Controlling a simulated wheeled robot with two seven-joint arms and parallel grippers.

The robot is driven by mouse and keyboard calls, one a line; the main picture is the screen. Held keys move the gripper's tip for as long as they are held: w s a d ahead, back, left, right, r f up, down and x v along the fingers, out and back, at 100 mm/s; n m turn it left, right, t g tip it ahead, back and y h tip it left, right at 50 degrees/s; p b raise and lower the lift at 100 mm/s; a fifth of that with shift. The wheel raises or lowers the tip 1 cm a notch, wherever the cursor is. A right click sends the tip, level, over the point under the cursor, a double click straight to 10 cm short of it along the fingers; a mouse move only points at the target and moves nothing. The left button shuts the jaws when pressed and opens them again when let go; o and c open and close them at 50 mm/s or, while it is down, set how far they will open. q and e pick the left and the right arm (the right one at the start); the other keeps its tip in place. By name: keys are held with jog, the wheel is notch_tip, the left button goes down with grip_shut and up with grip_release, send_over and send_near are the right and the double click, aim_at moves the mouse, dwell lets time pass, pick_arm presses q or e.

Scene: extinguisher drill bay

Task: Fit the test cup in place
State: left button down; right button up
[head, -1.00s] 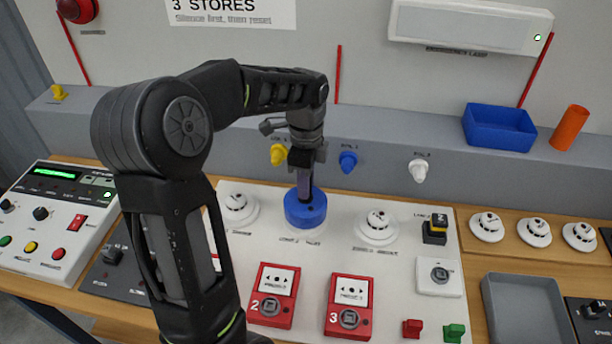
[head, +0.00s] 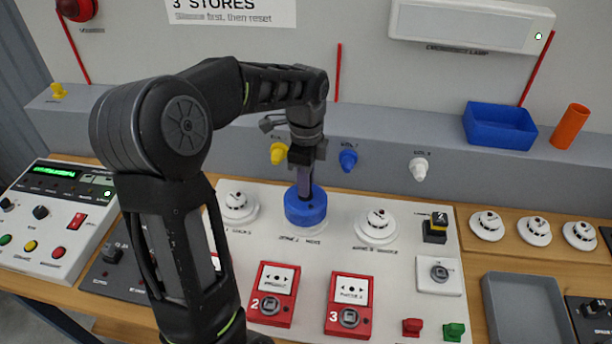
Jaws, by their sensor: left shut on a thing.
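The blue test cup (head: 306,208) is at the middle position of the white panel (head: 395,275), between two white detectors. My left gripper (head: 304,188) comes down from above and is shut on the cup's top. The cup looks upright and covers whatever is under it. I cannot tell whether it touches the panel. The left detector (head: 238,204) and the right detector (head: 377,224) stand uncovered on either side. My right gripper is not in view.
Red call points 2 (head: 273,292) and 3 (head: 349,303) are in front of the cup. Yellow (head: 278,154), blue (head: 348,160) and white (head: 419,168) knobs line the ledge behind. A blue bin (head: 499,127), an orange cylinder (head: 570,127) and a grey tray (head: 527,310) are at the right.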

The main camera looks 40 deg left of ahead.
pick_arm(q)
jog(key=shift+s+d+r+p, duration=0.15)
jog(key=shift+d+r+p, duration=0.05)
jog(key=shift+r+p, duration=0.55)
jog(key=shift+r, duration=0.25)
jog(key=shift+a+r+p, duration=0.2)
jog(key=shift+r+p, duration=0.05)
jog(key=shift+p, duration=0.15)
